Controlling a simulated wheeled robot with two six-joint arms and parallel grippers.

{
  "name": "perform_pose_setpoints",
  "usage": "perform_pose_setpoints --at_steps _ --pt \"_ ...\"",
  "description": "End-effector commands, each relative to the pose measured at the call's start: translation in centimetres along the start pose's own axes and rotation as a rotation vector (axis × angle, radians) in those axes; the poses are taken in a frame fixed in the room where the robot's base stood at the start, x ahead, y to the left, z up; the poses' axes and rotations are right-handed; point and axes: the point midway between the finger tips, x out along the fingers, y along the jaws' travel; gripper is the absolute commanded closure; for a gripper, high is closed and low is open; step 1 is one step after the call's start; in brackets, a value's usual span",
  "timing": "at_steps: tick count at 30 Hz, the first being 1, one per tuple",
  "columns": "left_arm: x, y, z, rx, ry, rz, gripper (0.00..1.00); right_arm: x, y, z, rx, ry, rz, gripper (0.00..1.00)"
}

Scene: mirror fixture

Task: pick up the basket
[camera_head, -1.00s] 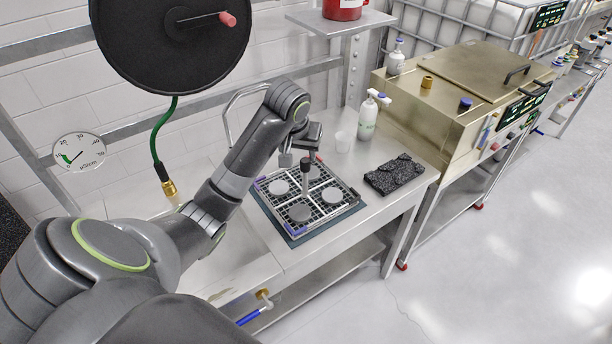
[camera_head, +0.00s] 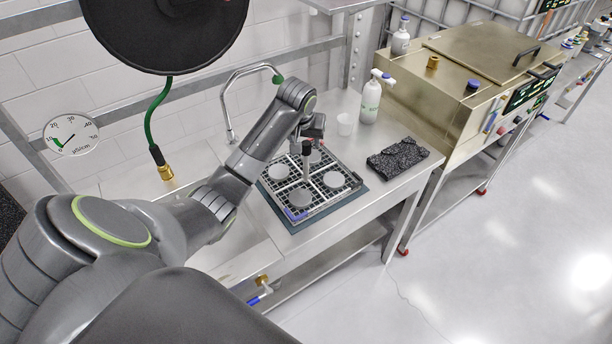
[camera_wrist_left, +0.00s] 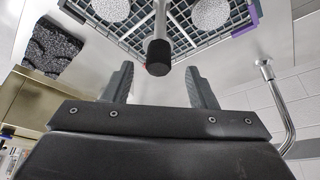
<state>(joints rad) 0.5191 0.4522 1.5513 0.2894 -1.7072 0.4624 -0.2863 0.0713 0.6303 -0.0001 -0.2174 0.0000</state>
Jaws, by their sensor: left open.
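The basket (camera_head: 333,202) is a square metal grid tray with several round grey discs in it. It sits on a dark mat (camera_head: 298,226) on the steel table. An upright post with a black knob (camera_head: 306,147) rises from its middle. The left wrist view shows the knob (camera_wrist_left: 158,57) and part of the grid (camera_wrist_left: 188,38). My left gripper (camera_wrist_left: 157,85) is open, with one finger to each side of the knob in that view. In the head view my left arm hides the basket's far left corner, and the fingers are mostly hidden. My right gripper does not show.
A black textured block (camera_head: 397,159) lies right of the basket. A curved faucet (camera_head: 229,112) rises behind my left arm. A brass nozzle (camera_head: 165,172) hangs at left.

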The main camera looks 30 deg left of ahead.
Motion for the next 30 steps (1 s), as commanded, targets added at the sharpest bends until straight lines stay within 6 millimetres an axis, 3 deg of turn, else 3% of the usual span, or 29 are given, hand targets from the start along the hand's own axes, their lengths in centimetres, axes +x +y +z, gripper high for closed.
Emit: perform_pose_setpoints --at_steps 7,18,27,30 --pt "1.4 0.1 0.0 -0.001 -0.003 0.0 0.48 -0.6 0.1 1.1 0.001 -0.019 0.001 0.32" --pt "5.5 0.2 0.1 0.0 -0.002 0.0 0.48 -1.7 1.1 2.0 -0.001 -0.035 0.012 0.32" --pt "5.8 0.2 0.1 0.001 0.0 -0.001 0.48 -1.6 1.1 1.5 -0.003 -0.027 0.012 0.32" --pt "5.8 0.2 0.1 0.001 0.0 -0.001 0.61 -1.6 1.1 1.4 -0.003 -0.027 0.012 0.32"
